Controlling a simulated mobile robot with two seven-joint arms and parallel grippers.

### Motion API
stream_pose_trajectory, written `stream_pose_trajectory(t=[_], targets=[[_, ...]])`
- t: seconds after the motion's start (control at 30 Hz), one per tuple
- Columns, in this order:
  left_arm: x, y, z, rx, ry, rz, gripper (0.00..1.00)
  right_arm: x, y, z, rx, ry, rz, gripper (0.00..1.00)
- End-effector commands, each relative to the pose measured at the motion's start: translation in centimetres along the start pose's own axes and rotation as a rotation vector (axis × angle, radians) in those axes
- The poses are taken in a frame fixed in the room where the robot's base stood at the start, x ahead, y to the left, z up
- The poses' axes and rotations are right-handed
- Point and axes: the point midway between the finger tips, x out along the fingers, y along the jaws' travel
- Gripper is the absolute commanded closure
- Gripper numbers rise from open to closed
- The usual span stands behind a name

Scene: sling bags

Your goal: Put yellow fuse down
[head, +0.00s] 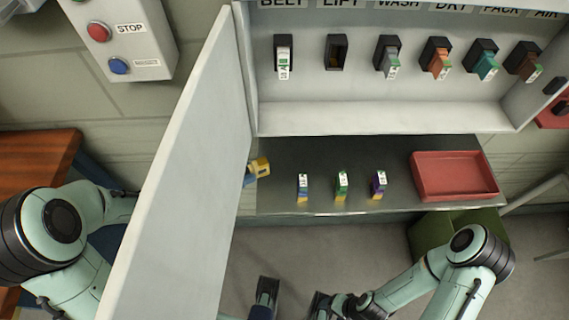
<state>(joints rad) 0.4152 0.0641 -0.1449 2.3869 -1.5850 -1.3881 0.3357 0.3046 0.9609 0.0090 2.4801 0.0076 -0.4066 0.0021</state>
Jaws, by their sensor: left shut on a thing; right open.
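The yellow fuse (260,166) shows at the right edge of the open white door, above the left end of the dark shelf. My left gripper (251,177) is almost wholly hidden behind that door; only a small dark blue bit shows beside the fuse. It is shut on the yellow fuse. Whether the fuse touches the shelf (320,160) cannot be told. My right gripper (292,294) is open and empty at the bottom, over the floor in front of the shelf.
Three fuses, blue (303,187), green (342,186) and purple (379,185), stand on the shelf. A red tray (455,197) sits at its right end. The LIFT slot (337,52) is empty; the other visible slots hold fuses. The white door (190,180) blocks the left side.

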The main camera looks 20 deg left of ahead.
Motion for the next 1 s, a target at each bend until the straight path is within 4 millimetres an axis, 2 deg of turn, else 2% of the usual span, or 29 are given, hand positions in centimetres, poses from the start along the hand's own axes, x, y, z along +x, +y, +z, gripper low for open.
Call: stream_pose_trajectory(t=[0.03,0.2,0.33,0.57,0.73,1.0], targets=[[1.5,0.2,0.0,-0.002,0.002,0.008,1.00,0.0,0.0,0.0,0.000,0.000,0.000,0.33],[5.7,0.1,0.0,0.000,0.001,0.005,1.00,0.1,0.0,-0.1,0.000,0.002,0.000,0.33],[7.6,0.1,0.0,-0.001,0.001,0.002,1.00,0.1,0.0,-0.1,0.000,0.003,-0.001,0.33],[9.8,0.1,0.0,-0.001,0.001,0.003,1.00,0.1,0.0,-0.1,-0.001,0.004,-0.001,0.33],[9.8,0.0,3.0,-0.006,-0.002,-0.001,1.00,0.7,0.1,-0.4,-0.001,0.012,-0.002,0.33],[9.8,0.0,3.5,-0.001,0.001,-0.002,1.00,0.7,0.1,-0.5,-0.002,0.014,-0.003,0.33]])
